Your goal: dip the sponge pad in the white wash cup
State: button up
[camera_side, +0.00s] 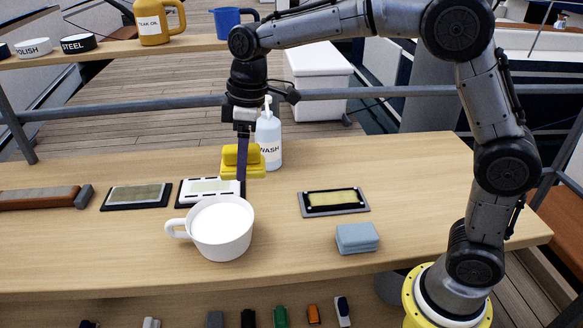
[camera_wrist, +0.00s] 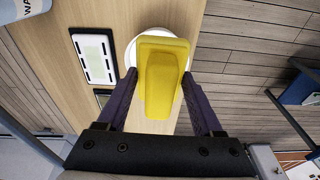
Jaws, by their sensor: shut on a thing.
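The yellow sponge pad (camera_side: 230,158) has a raised grip and a flat base. My gripper (camera_side: 242,168) is shut on it, with a dark finger on each side of it in the wrist view (camera_wrist: 162,90). The pad is held up off the table, apart from the cup. The white wash cup (camera_side: 222,240) stands upright on the table, handle to the left, with white contents. In the wrist view, part of the cup's rim (camera_wrist: 133,52) shows beyond the pad, which hides most of the cup.
A white WASH pump bottle (camera_side: 268,140) stands behind the pad. Framed panels (camera_side: 138,195) lie left of the cup, another (camera_side: 334,202) to the right. A blue-grey block (camera_side: 357,238) lies at the front right. A shelf (camera_side: 100,52) with tins and a yellow jug runs behind.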

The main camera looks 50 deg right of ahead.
jog(key=w+a+f, duration=0.4)
jog(key=w+f, duration=0.1)
jog(key=shift+n, duration=0.4)
jog(key=shift+a+f, duration=0.15)
jog(key=shift+f, duration=5.15)
notch_tip(320, 180, up, 6)
jog(key=shift+r, duration=2.5)
